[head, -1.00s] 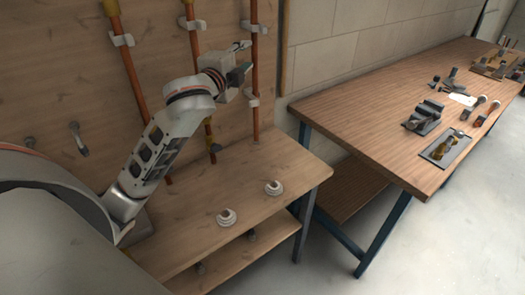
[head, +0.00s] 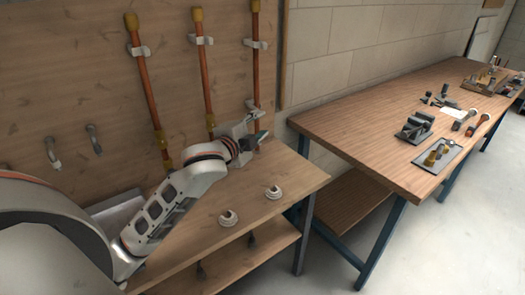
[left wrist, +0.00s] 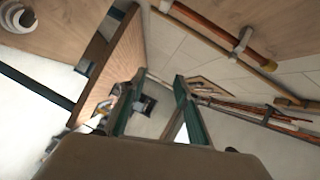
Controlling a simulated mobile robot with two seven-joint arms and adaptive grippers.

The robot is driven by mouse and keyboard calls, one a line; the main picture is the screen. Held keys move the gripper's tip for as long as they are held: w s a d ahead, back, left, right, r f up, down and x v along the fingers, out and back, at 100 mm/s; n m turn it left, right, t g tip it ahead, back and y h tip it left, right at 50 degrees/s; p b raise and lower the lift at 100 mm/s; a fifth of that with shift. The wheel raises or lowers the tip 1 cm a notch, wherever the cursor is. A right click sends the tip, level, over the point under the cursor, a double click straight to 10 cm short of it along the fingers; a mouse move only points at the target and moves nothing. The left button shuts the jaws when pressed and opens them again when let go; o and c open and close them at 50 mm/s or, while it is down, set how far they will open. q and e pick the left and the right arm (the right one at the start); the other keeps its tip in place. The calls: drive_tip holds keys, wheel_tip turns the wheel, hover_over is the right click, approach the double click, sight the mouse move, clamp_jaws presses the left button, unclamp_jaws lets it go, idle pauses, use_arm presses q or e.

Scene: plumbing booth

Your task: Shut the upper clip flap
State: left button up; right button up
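Three copper pipes run up the wooden board in the head view, each with a pale upper clip: the left one (head: 138,51), the middle one (head: 202,40) and the right one (head: 255,44). I cannot tell at this size whether any clip's flap is open. My left gripper (head: 260,132) is low by the foot of the right pipe (head: 255,80), well below its upper clip, and holds nothing. In the left wrist view its two green-faced fingers (left wrist: 157,82) stand apart. A pipe with a pale clip (left wrist: 243,41) shows there at upper right. My right gripper is out of view.
The wooden bench (head: 290,180) under my left arm carries two white round fittings (head: 228,217) (head: 273,192). A longer workbench (head: 350,125) with a vise (head: 415,127) and tools stands at right. Two grey fittings (head: 94,138) (head: 52,152) are on the board at left.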

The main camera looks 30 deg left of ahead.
use_arm(q)
drive_tip(key=shift+n+g+h, duration=0.3)
drive_tip(key=shift+h, duration=0.1)
drive_tip(key=f, duration=0.1)
drive_tip(key=s+d+f, duration=0.1)
drive_tip(key=f, duration=0.1)
drive_tip(key=d+f, duration=0.1)
drive_tip(key=f, duration=0.1)
drive_tip(key=shift+s+f, duration=0.15)
drive_tip(key=shift+s, duration=0.15)
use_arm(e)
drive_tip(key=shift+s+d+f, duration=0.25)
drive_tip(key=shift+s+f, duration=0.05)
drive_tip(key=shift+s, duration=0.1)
use_arm(q)
drive_tip(key=shift+c, duration=0.6)
